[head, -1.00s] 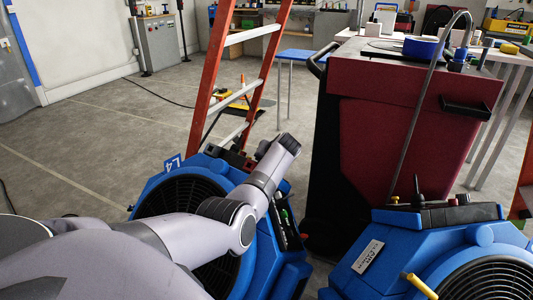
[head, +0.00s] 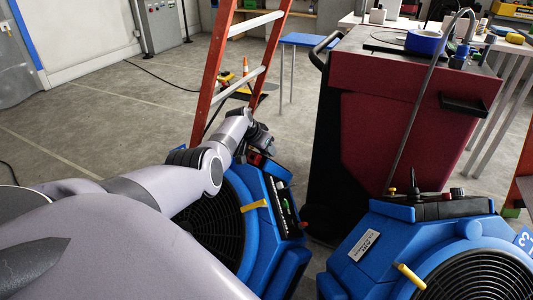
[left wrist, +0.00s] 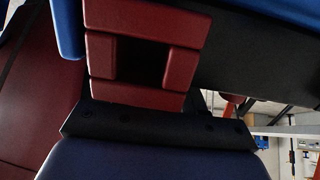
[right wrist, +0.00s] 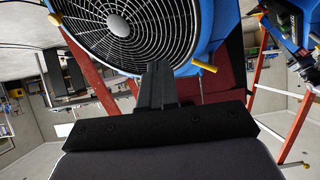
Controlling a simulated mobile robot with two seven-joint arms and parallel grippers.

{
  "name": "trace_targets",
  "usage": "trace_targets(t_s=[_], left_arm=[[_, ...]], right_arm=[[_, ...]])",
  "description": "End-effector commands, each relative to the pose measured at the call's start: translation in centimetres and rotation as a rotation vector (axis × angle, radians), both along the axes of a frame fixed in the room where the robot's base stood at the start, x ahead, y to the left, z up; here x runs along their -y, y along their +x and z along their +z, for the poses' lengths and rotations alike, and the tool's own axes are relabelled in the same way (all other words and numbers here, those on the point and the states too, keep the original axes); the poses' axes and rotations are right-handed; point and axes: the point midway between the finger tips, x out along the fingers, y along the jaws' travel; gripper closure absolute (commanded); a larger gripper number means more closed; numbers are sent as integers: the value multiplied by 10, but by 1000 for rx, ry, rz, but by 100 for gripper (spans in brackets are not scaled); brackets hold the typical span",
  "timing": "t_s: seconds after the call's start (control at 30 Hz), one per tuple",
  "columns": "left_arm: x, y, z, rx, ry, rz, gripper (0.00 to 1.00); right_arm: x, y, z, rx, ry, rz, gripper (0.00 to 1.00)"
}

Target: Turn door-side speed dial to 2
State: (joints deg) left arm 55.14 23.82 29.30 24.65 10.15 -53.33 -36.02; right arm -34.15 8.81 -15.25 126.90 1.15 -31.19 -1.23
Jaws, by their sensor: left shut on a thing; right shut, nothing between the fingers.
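The blue fan (head: 262,205) at left in the head view carries a black control panel with a small red part (head: 256,158) at its far end. My left gripper (head: 263,138) reaches down at this end from the far side. In the left wrist view a red block (left wrist: 145,18) with a square dark opening fills the space before the palm; its jaws are shut there but their tips are hidden. No dial marking is readable. My right gripper (right wrist: 157,85) is shut and empty, below a fan grille (right wrist: 125,25) in the right wrist view.
A second blue fan (head: 375,245) stands at right with a black lever (head: 413,182) and knobs on top. A red cart (head: 400,115) stands behind both fans. A red ladder (head: 213,75) rises just behind my left gripper. Open floor (head: 90,125) lies at left.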

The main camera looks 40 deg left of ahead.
Motion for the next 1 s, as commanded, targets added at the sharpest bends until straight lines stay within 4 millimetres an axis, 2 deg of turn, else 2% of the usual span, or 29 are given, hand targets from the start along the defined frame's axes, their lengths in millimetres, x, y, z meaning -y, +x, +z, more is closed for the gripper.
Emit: trace_targets(t_s=[0.03,0.4,0.9,0.93,1.0], left_arm=[[-2,-1,-6,1,-17,-13,92],[-3,-1,-3,10,-96,-87,92],[-3,-1,-2,8,-106,-98,92],[-3,-2,-2,8,-106,-98,59],[-3,-1,-2,8,-105,-98,36]], right_arm=[[-4,2,-2,18,4,9,100],[-24,9,-4,23,116,35,100],[-27,10,-3,20,136,40,100],[-27,10,-3,20,136,40,100],[-27,10,-3,20,136,39,100]])
